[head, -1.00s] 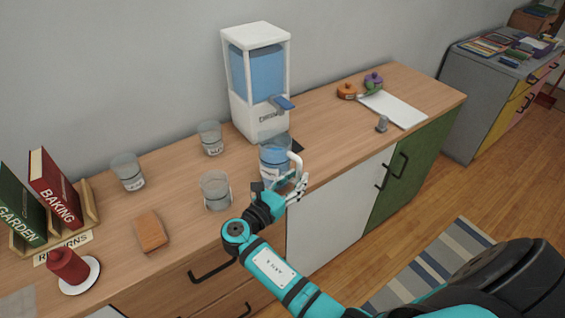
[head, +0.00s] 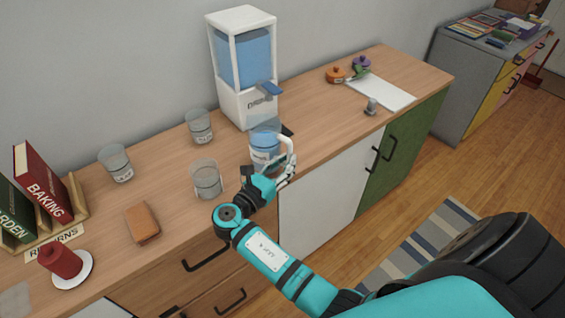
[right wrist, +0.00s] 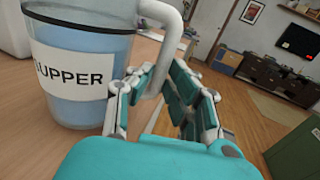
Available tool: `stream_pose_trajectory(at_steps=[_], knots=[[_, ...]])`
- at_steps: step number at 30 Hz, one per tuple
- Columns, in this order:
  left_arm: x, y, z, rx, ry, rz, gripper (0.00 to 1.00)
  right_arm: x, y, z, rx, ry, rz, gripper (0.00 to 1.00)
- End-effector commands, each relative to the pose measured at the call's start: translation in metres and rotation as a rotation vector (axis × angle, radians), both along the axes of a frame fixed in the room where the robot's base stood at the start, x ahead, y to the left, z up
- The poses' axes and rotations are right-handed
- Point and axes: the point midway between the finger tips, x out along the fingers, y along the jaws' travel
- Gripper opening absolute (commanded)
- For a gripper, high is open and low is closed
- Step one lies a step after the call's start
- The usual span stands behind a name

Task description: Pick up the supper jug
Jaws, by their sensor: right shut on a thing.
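The supper jug (head: 263,152) is a clear jug with blue contents and a white handle. It appears to stand on the wooden counter, in front of the white dispenser. In the right wrist view its white label (right wrist: 75,70) reads "SUPPER" and its handle (right wrist: 183,30) comes down between my fingers. My right gripper (head: 284,168) is shut on the handle at the jug's right side; it also shows in the right wrist view (right wrist: 165,95). My left gripper is not in view.
The white dispenser (head: 241,68) with blue contents stands behind the jug. Glasses (head: 207,180) (head: 200,127) (head: 116,163) stand to its left. A brown block (head: 142,222), a red candle-like thing (head: 60,260) and books (head: 43,184) are further left. The counter is mostly clear right of the jug.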

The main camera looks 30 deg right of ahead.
Motion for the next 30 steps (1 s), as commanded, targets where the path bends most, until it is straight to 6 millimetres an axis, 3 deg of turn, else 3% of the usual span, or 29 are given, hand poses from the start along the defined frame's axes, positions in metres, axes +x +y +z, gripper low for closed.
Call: stream_pose_trajectory(at_steps=[6, 21, 30], knots=[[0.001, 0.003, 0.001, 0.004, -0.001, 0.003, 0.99, 0.001, 0.000, 0.031, 0.000, -0.014, 0.001, 0.00], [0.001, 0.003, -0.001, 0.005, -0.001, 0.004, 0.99, -0.109, 0.042, 0.037, 0.000, -0.006, 0.001, 0.00], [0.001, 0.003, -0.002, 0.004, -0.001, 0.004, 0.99, -0.145, 0.055, 0.042, -0.002, -0.009, 0.001, 0.00]])
